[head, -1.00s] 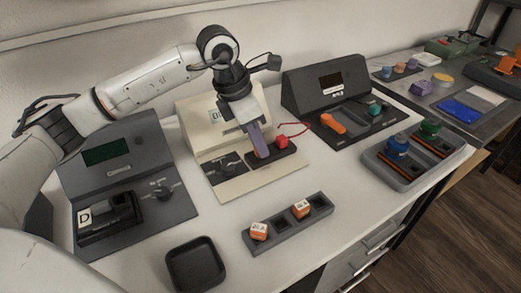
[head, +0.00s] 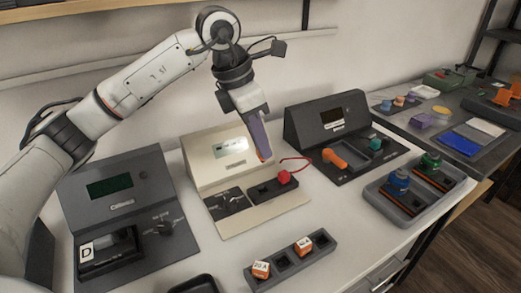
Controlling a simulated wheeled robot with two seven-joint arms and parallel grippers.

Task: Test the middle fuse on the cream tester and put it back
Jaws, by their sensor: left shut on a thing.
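The cream tester (head: 200,162) stands at the middle back of the table, with a lit display, a black dial (head: 232,203) and a dark socket block (head: 260,191). A red knob-like piece (head: 284,178) with a red lead sits at the block's right end. My left gripper (head: 263,155) is above the block, shut on a small orange fuse (head: 263,160), mostly hidden by the fingers. The grey fuse rack (head: 324,245) at the front holds two orange fuses with white labels, one left (head: 261,269) and one right (head: 304,243), with an empty slot between. My right gripper is out of view.
A dark grey tester (head: 125,180) marked D stands left, and a black one (head: 335,120) with an orange lever stands right. A grey tray (head: 395,200) holds blue and green parts. A dark bin (head: 195,285) is at the front edge. Bare table lies between tester and rack.

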